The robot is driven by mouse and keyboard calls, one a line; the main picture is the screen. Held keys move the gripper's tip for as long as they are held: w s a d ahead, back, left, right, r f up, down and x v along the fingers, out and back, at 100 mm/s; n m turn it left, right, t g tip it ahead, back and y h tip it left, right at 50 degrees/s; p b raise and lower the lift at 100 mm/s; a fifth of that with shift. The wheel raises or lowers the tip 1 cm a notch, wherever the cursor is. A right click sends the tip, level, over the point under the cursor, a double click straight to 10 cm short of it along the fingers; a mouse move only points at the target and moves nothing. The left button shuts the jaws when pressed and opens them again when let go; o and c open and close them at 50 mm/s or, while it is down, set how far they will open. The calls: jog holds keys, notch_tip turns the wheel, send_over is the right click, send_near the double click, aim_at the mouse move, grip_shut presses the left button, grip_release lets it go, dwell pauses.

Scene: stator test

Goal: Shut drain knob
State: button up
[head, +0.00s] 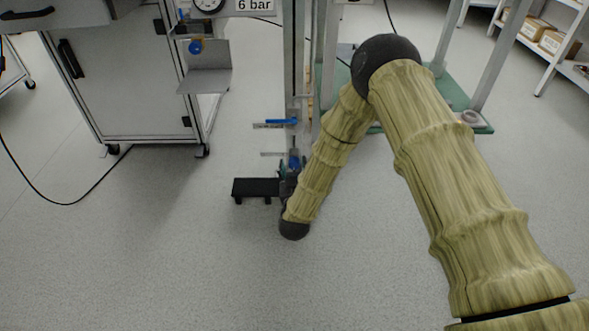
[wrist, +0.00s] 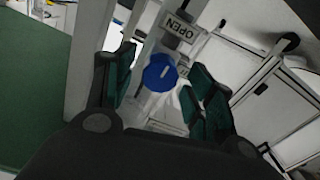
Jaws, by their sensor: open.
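The blue round knob (wrist: 160,73) with a short white mark on its face shows in the wrist view, between and beyond the fingers of my gripper (wrist: 161,61). The fingers are spread to either side of it, and nothing is held. I cannot tell whether either finger touches it. In the head view my gripper (head: 292,172) is low at the upright post, partly hidden by my forearm. A small blue part (head: 294,160) shows there; I cannot tell whether it is the same knob.
A blue lever (head: 281,122) is on the post (head: 293,55) above my gripper. A grey wheeled cabinet (head: 140,85) stands left, with a gauge and another blue knob (head: 195,47). A green base (head: 447,98) and shelves are at right. The floor in front is clear.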

jog(key=shift+c, duration=0.5)
jog(key=c, duration=0.9)
jog(key=shift+c, duration=0.2)
jog(key=shift+r+p, duration=0.1)
jog(key=shift+p, duration=0.25)
jog(key=m+p, duration=0.2)
jog(key=p, duration=0.1)
jog(key=shift+r+m, duration=0.15)
jog(key=shift+m, duration=0.25)
jog(key=m+p, duration=0.5)
jog(key=shift+s+d+p, duration=0.1)
jog(key=shift+p, duration=0.2)
jog(key=m+p, duration=0.2)
jog(key=m, duration=0.3)
jog(key=shift+p, duration=0.4)
jog(key=shift+d+f+m+p, duration=0.1)
jog(key=shift+m+p, duration=0.15)
jog(key=shift+m, duration=0.6)
jog(key=shift+a+f+m+p, duration=0.15)
jog(key=shift+m+p, duration=0.15)
jog(key=shift+m, duration=0.5)
jog(key=shift+d+f+m+p, duration=0.15)
jog(key=shift+m+p, duration=0.1)
jog(key=shift+m, duration=0.6)
